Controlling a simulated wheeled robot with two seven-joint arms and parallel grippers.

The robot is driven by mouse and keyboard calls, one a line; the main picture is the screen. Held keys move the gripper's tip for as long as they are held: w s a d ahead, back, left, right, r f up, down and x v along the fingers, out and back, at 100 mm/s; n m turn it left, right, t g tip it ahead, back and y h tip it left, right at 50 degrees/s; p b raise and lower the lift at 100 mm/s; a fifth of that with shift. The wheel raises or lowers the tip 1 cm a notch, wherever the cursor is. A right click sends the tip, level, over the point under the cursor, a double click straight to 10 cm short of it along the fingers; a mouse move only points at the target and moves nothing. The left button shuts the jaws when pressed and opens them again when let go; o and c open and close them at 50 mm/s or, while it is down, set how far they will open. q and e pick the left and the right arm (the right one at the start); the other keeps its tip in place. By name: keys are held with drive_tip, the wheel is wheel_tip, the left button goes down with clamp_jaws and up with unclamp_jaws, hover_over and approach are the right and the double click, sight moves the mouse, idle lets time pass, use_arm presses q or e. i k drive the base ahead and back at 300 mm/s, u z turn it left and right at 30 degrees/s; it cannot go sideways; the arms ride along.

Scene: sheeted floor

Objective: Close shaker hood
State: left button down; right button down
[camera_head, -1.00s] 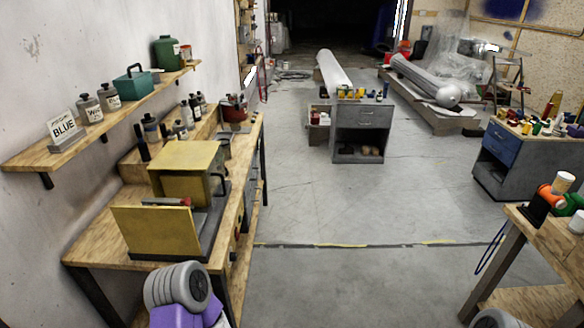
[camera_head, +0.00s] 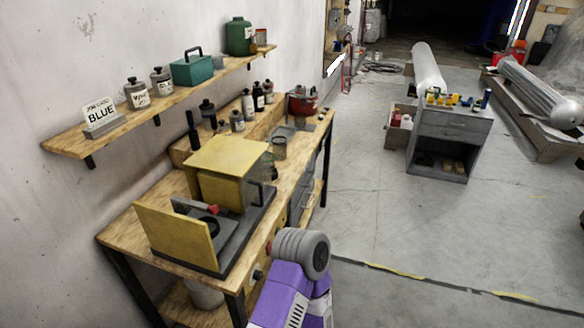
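The shaker (camera_head: 228,180) stands on the wooden workbench at left. It has a yellow boxy hood at its rear, a dark handle on the hood's right side and a dark grey base (camera_head: 240,232). A yellow upright panel (camera_head: 175,237) stands at the near left end of the base. Between panel and hood the base is uncovered, showing a dark round part and a small red-tipped piece (camera_head: 213,209). A purple and grey link of my arm shows at bottom centre, right of the bench's near end. Neither gripper is in view.
The workbench (camera_head: 130,237) runs along the left wall, with bottles and a red pot (camera_head: 302,101) farther back. A wall shelf (camera_head: 75,145) hangs above it. A grey cabinet (camera_head: 449,128) stands at the right. The floor between is clear.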

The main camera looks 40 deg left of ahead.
sight(229, 156)
drive_tip(key=i, duration=0.15)
drive_tip(key=u, duration=2.5)
drive_tip(key=i, duration=0.3)
drive_tip(key=z, duration=0.05)
